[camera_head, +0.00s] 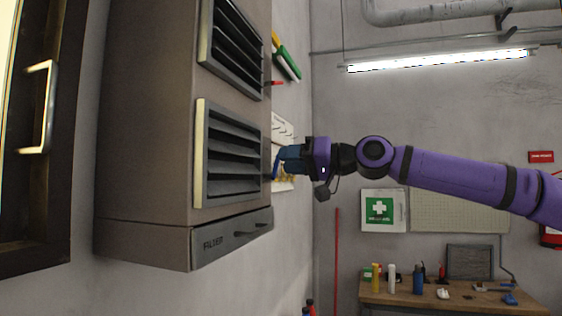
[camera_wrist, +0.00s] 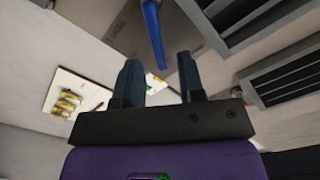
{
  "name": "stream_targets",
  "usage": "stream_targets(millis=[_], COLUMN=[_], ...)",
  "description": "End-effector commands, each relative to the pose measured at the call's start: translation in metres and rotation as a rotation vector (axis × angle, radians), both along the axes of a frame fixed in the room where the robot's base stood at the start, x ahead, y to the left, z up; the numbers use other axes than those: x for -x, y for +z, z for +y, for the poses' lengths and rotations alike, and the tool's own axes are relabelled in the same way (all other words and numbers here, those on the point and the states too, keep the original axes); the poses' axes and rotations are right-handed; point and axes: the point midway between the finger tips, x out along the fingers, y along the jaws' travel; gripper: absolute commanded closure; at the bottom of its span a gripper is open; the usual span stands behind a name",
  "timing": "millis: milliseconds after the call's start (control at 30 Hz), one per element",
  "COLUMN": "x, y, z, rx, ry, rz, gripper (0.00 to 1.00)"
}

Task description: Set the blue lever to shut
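The blue lever (camera_wrist: 153,32) shows in the wrist view as a slim blue bar at the top, just beyond my fingertips and roughly in line with the gap between them. In the head view a small blue piece of the lever (camera_head: 276,162) shows at the right side of the grey-brown cabinet, partly hidden by my gripper. My gripper (camera_head: 283,160) is beside the cabinet's right edge in the head view. In the wrist view my gripper (camera_wrist: 157,72) has its two fingers apart with nothing between them. I cannot tell whether the lever touches a fingertip.
A white board with yellow items (camera_wrist: 75,95) hangs on the wall behind. A workbench (camera_head: 450,300) with bottles and tools stands at the lower right.

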Motion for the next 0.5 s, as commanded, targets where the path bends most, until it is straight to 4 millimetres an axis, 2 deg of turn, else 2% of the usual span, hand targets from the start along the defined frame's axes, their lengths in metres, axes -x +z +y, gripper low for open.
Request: stream_targets(millis=[200,500], x=[-0.007,-0.009], y=[0.0,0.0], z=[0.019,0.022], rx=[0.0,0.0], ry=[0.0,-0.001], rz=[0.0,0.0], gripper=[0.64,0.64])
